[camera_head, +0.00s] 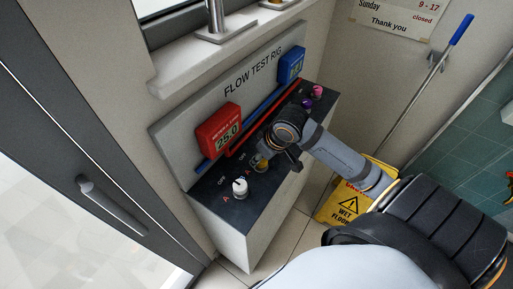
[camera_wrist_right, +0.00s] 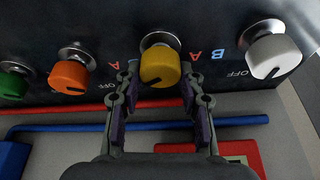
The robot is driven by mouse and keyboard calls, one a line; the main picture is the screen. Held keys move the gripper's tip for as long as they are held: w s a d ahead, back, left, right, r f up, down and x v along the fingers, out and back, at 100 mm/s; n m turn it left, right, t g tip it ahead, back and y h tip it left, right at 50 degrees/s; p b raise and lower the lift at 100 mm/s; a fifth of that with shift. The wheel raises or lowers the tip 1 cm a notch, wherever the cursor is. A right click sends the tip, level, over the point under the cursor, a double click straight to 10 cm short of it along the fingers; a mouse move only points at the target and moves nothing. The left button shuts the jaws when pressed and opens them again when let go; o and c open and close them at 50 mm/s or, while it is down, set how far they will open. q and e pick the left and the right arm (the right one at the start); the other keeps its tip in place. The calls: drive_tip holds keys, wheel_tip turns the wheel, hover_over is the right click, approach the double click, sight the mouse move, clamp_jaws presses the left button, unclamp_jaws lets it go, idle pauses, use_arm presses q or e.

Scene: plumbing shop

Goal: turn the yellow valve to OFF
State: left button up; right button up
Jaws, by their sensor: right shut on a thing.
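The yellow valve (camera_wrist_right: 160,62) is a round knob on a short metal stem on the rig's dark panel. The right wrist view shows it between the fingers of my right gripper (camera_wrist_right: 160,92), which is shut on it. A dark pointer line on its front face points down and slightly left in that view. In the head view my right gripper (camera_head: 268,153) covers most of the knob, with a bit of yellow (camera_head: 262,165) showing. A red letter A (camera_wrist_right: 196,55) is beside the knob. My left gripper is not in view.
A white knob (camera_wrist_right: 272,52) and an orange knob (camera_wrist_right: 68,74) flank the yellow one; a green knob (camera_wrist_right: 12,82) is farther left. A red display (camera_head: 219,129) reads 25.0. A blue display (camera_head: 291,66) is farther along. A yellow wet-floor sign (camera_head: 338,206) stands beside the rig.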

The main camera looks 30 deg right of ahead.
drive_tip(key=m+p, duration=0.1)
drive_tip(key=m+h+p, duration=0.1)
drive_tip(key=m, duration=0.1)
drive_tip(key=m+p, duration=0.1)
drive_tip(key=p, duration=0.1)
drive_tip(key=shift+s+a+r+h, duration=0.2)
drive_tip(key=shift+s+r+h, duration=0.1)
drive_tip(key=shift+s+r, duration=0.1)
drive_tip(key=shift+m+h+p, duration=0.4)
drive_tip(key=shift+m+p, duration=0.7)
drive_tip(key=shift+m, duration=0.1)
drive_tip(key=shift+w+d+m, duration=0.1)
drive_tip(key=shift+m, duration=0.2)
drive_tip(key=o, duration=1.2)
drive_tip(key=shift+f, duration=0.1)
drive_tip(key=shift+r, duration=0.65)
drive_tip(key=v, duration=0.6)
drive_tip(key=shift+a+r, duration=0.1)
drive_tip(key=shift+a, duration=0.2)
